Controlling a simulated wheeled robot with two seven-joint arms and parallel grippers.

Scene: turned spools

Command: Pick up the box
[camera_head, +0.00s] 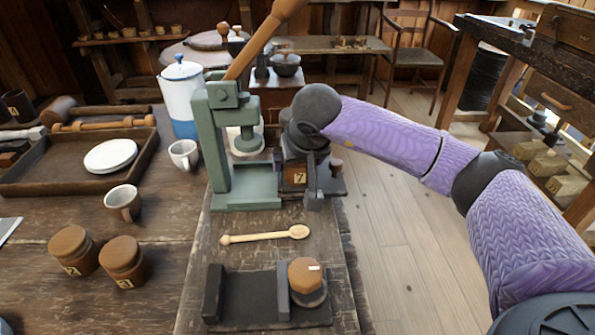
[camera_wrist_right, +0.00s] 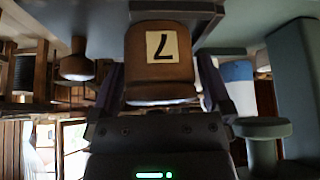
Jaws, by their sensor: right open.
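The box (camera_head: 294,175) is a small brown wooden block with a pale label marked 7. It stands on a dark stand beside the green press, at the middle of the head view. My right gripper (camera_head: 303,153) reaches in from the right, just above and behind the box, and partly hides it. In the right wrist view the box (camera_wrist_right: 160,80) shows between the two fingers of my right gripper (camera_wrist_right: 161,87), which are open on either side of it. I cannot tell whether a finger touches it. My left gripper is not in view.
The green press (camera_head: 219,150) stands close to the left of the box. A wooden knob (camera_head: 336,164) is close to its right. A wooden spoon (camera_head: 265,236) and a dark holder with a wooden-lidded jar (camera_head: 305,273) lie in front. A white mug (camera_head: 184,155) is further left.

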